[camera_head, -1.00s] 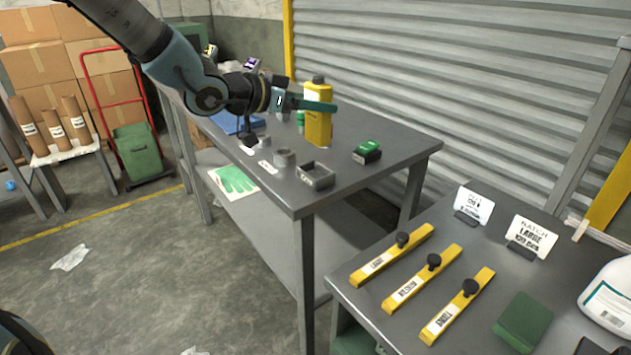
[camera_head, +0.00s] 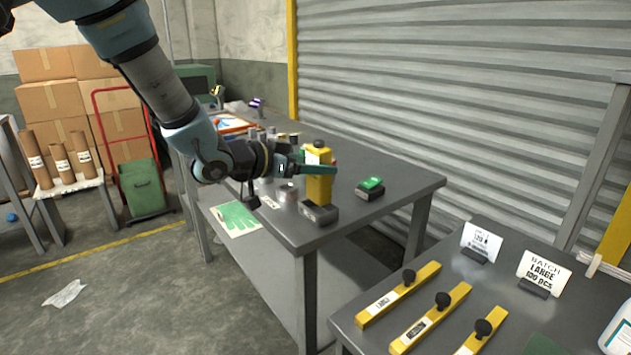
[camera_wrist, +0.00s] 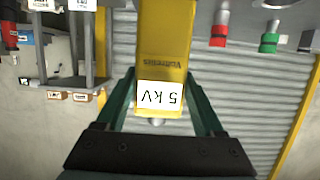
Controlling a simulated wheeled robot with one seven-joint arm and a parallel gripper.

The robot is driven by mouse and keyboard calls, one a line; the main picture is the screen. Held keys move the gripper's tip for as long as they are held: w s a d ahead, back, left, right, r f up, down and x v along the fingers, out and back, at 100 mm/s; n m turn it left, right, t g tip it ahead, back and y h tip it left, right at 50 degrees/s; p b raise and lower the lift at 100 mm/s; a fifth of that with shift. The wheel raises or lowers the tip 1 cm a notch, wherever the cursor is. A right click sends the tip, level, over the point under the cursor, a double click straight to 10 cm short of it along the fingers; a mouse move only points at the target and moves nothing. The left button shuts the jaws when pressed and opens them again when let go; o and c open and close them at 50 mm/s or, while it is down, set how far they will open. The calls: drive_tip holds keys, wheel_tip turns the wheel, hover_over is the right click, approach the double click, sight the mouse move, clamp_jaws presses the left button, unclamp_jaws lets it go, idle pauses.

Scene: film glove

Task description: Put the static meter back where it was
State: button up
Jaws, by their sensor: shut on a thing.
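The static meter is a yellow box-shaped unit (camera_head: 319,188) with a dark knob on top. It stands upright over the grey open holder (camera_head: 319,213) near the front corner of the grey table; I cannot tell whether its base is seated inside. My gripper (camera_head: 318,170) is shut on it from the left, with green fingers on either side. In the wrist view the meter (camera_wrist: 163,45) shows a white "5 kV" label between the fingers (camera_wrist: 163,100).
A green-topped dark block (camera_head: 370,188) stands to the right on the same table (camera_head: 390,165). The nearer table holds several yellow bars (camera_head: 400,293) and cards (camera_head: 543,270).

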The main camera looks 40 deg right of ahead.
sight(312, 178)
drive_tip(key=shift+f, duration=1.6)
drive_tip(key=shift+f, duration=0.15)
drive_tip(key=o, duration=1.6)
drive_tip(key=shift+c, duration=0.2)
drive_tip(key=shift+a+r, duration=0.15)
drive_tip(key=shift+r, duration=0.05)
drive_tip(key=v, duration=1.1)
drive_tip(key=shift+a+b, duration=0.3)
drive_tip(key=shift+b, duration=0.15)
